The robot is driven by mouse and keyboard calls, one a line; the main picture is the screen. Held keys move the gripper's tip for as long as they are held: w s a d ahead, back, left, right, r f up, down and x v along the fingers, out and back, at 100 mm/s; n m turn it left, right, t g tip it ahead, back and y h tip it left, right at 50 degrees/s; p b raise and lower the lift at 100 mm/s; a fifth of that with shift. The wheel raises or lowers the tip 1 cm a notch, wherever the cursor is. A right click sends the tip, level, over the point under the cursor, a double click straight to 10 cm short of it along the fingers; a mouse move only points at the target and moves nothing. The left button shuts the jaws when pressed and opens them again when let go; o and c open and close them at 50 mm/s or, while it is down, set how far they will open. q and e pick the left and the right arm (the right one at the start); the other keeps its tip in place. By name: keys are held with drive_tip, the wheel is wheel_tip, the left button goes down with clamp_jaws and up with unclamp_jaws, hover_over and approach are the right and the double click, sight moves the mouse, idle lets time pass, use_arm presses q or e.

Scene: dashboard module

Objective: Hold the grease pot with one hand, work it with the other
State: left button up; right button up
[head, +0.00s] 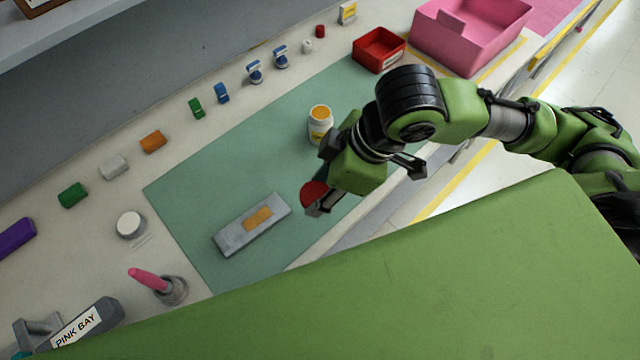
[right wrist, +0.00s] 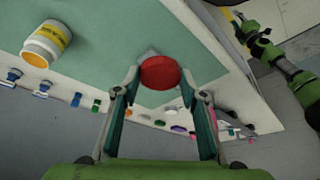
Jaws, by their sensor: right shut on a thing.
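The grease pot (head: 320,125) is a white jar with a yellow label, standing upright on the green mat, with orange showing at its open top. It also shows in the right wrist view (right wrist: 46,42) at the upper left. My right gripper (head: 318,199) is shut on a red round lid (head: 312,194), held above the mat in front of the pot and apart from it. The lid shows between the fingertips in the right wrist view (right wrist: 160,73). My left gripper (right wrist: 238,18) seems to show small at that view's upper right, beyond the table edge; its jaws are unclear.
A grey plate with an orange patch (head: 252,224) lies on the green mat (head: 220,165). A red bin (head: 379,50) and a pink bin (head: 470,35) stand at the back right. Small coloured blocks line the back. A pink-handled tool (head: 152,280) stands in a holder at the front left.

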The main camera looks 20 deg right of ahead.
drive_tip(key=w+d+f+m+h, duration=0.1)
drive_tip(key=w+d+f+m, duration=0.1)
drive_tip(key=m, duration=0.1)
drive_tip(key=w+d+f+m+t+h, duration=0.1)
drive_tip(key=w+d+f+m, duration=0.1)
drive_tip(key=w+m, duration=0.1)
drive_tip(key=w+d+f+m+t+h, duration=0.1)
drive_tip(key=w+d+f+m, duration=0.1)
drive_tip(key=m, duration=0.3)
drive_tip(key=shift+w+d+f, duration=0.15)
drive_tip(key=shift+d+f, duration=0.2)
drive_tip(key=shift+d, duration=0.25)
drive_tip(key=shift+w+d+f+m+h, duration=0.15)
drive_tip(key=shift+d+m+h, duration=0.25)
drive_tip(key=shift+m, duration=0.1)
drive_tip(key=shift+w+a, duration=0.1)
drive_tip(key=shift+a, duration=0.15)
